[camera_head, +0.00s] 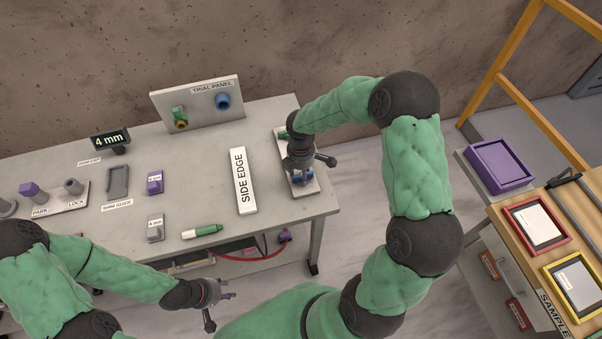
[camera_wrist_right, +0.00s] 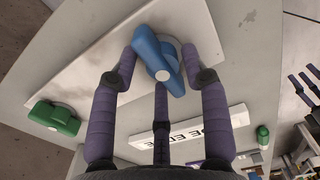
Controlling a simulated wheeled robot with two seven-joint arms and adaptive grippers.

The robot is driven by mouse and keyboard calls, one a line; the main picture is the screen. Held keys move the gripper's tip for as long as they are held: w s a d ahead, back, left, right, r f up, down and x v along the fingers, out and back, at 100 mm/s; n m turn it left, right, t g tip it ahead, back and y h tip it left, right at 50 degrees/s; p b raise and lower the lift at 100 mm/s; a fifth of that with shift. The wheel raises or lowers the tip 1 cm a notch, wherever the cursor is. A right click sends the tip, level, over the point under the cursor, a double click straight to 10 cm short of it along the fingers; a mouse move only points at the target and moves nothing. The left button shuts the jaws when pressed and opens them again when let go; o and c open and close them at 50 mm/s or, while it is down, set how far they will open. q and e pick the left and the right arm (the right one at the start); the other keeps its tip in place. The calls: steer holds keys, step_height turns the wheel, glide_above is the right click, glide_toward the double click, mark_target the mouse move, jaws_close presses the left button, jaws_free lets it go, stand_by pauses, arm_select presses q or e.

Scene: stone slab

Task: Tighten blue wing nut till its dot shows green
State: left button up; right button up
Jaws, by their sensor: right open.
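The blue wing nut (camera_wrist_right: 158,62) sits on a pale plate (camera_wrist_right: 95,68), which lies near the right end of the table in the head view (camera_head: 311,187). A pale round dot (camera_wrist_right: 163,75) shows on the nut; I see no green on it. My right gripper (camera_wrist_right: 160,58) is open, its purple fingers spread around the blue wing nut; I cannot tell whether they touch it. The nut shows partly below the gripper in the head view (camera_head: 303,178). A green wing nut (camera_wrist_right: 54,118) sits at the plate's other end. My left gripper (camera_head: 226,295) hangs off the table's front; its opening is unclear.
A trial panel (camera_head: 198,103) with green and blue knobs stands at the back. A green-and-white marker (camera_head: 202,231) lies near the front edge. A purple tray (camera_head: 498,165) is off to the right.

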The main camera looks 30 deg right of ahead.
jaws_close()
steer(key=shift+m, duration=0.5)
steer(key=m+b, duration=0.1)
steer(key=m, duration=0.2)
steer(key=shift+d+m, duration=0.15)
steer(key=shift+m, duration=0.15)
steer(key=shift+d+m+b, duration=0.1)
steer(key=shift+m+b, duration=0.3)
steer(key=shift+m, duration=1.5)
jaws_free()
